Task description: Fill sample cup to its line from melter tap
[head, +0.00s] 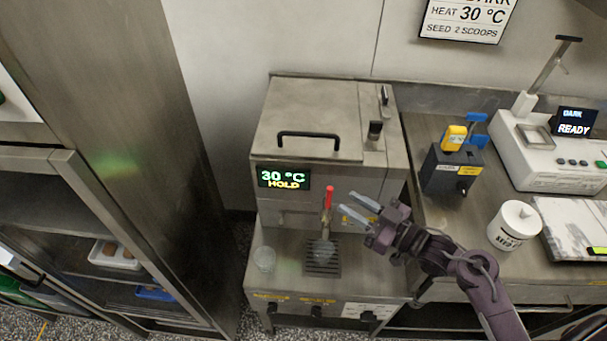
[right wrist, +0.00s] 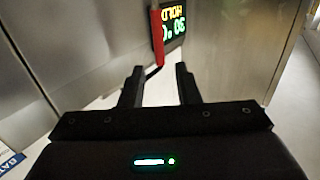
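The steel melter (head: 305,120) has a display reading 30 °C HOLD. Its tap (head: 324,225) has an upright red lever (head: 328,197), which also shows in the right wrist view (right wrist: 157,38). A clear cup (head: 322,248) appears to stand on the dark drip grate (head: 322,268) below the tap; its line and contents are too small to tell. Another clear cup (head: 264,258) stands to the left. My right gripper (head: 347,202) is open and empty, just right of the lever. In the right wrist view, the lever shows beyond the spread fingers (right wrist: 160,70). My left gripper is not in view.
A tall steel rack (head: 125,130) stands at left.

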